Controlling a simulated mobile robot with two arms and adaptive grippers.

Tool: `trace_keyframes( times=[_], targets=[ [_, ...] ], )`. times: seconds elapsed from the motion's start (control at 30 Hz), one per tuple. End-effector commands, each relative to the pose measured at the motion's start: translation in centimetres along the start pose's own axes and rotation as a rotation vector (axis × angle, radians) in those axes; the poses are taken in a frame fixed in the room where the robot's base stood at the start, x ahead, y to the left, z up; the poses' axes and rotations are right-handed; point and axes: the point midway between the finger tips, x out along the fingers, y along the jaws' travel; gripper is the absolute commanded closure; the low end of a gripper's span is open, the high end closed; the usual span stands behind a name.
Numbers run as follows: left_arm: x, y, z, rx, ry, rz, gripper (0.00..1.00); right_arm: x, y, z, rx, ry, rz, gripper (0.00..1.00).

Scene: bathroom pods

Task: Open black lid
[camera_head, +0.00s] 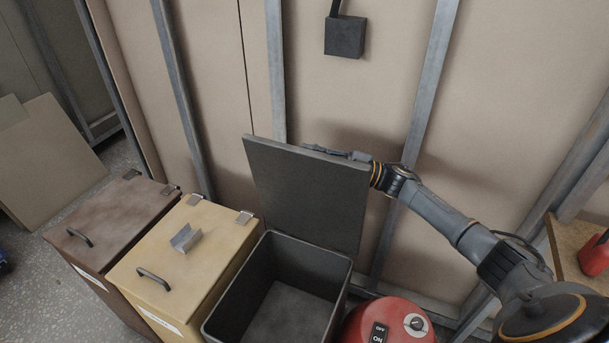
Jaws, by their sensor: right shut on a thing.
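The black lid (309,197) stands raised, nearly upright, at the back of the black bin (344,296). The bin is open and its inside looks empty. My right gripper (325,151) is at the lid's top edge, partly hidden behind it. It is shut on the lid. My right arm reaches in from the lower right. My left gripper is not in view.
A closed brown bin (110,222) is further left. A red canister (368,318) stands at the right. A panelled wall is close behind.

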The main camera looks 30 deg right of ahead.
Motion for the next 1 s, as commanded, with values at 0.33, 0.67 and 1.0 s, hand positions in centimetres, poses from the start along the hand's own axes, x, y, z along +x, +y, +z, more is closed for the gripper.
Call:
trace_keyframes(
  times=[0.33, 0.67, 1.0],
  targets=[
    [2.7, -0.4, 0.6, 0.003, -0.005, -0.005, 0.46, -1.1, 2.2, 2.6, 0.121, -0.004, 0.051, 1.00],
    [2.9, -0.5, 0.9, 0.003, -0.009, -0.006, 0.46, -1.2, 2.6, 3.0, 0.142, -0.006, 0.058, 1.00],
    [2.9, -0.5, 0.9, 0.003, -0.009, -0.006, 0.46, -1.2, 2.6, 3.0, 0.141, -0.006, 0.057, 0.80]
  ],
)
